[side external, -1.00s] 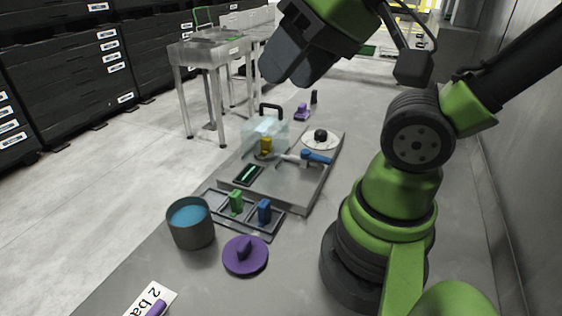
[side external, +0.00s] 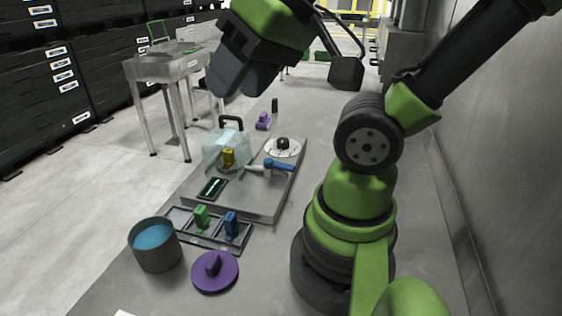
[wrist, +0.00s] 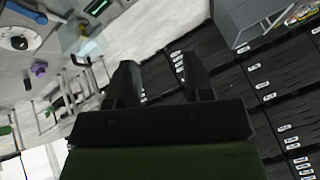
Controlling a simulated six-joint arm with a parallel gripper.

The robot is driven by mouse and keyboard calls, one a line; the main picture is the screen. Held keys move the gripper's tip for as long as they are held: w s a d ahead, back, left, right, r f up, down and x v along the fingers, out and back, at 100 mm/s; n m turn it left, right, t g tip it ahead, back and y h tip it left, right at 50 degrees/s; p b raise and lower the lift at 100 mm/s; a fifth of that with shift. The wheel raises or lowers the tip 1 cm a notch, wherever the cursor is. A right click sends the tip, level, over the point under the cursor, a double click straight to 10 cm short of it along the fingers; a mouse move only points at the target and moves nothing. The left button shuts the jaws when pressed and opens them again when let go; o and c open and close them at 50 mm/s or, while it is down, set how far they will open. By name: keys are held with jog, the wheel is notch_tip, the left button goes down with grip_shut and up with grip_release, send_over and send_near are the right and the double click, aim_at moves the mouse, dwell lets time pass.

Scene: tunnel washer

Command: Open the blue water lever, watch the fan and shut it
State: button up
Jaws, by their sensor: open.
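The blue lever (side external: 278,166) lies flat on the grey raised panel (side external: 270,200), with a pale pipe-like piece at its left end. Behind it is a white disc (side external: 294,152) with a black knob, which may be the fan; I cannot tell if it turns. In the wrist view the white disc (wrist: 36,40) is at the upper left edge, with blue parts above it. My gripper (side external: 240,78) is open and empty, high above the bench and well away from the lever. Its two dark fingers (wrist: 158,82) stand apart in the wrist view.
On the panel are a clear box (side external: 214,150) with a black handle, a yellow knob (side external: 229,157) and a small dark display (side external: 212,188). In front are green (side external: 201,216) and blue (side external: 231,224) blocks, a blue-filled pot (side external: 155,247) and a purple disc (side external: 228,276). A wall runs along the right.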

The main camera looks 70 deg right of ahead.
jog(key=w+d+f+g+h, duration=0.1)
jog(key=w+d+f+h, duration=0.15)
jog(key=d, duration=0.25)
jog(key=n+g, duration=0.3)
jog(key=g, duration=0.3)
send_over(287, 165)
notch_tip(287, 165, down, 14)
jog(key=shift+y, duration=0.45)
notch_tip(287, 165, down, 9)
jog(key=shift+a, duration=0.1)
jog(key=shift+c, duration=0.5)
grip_shut()
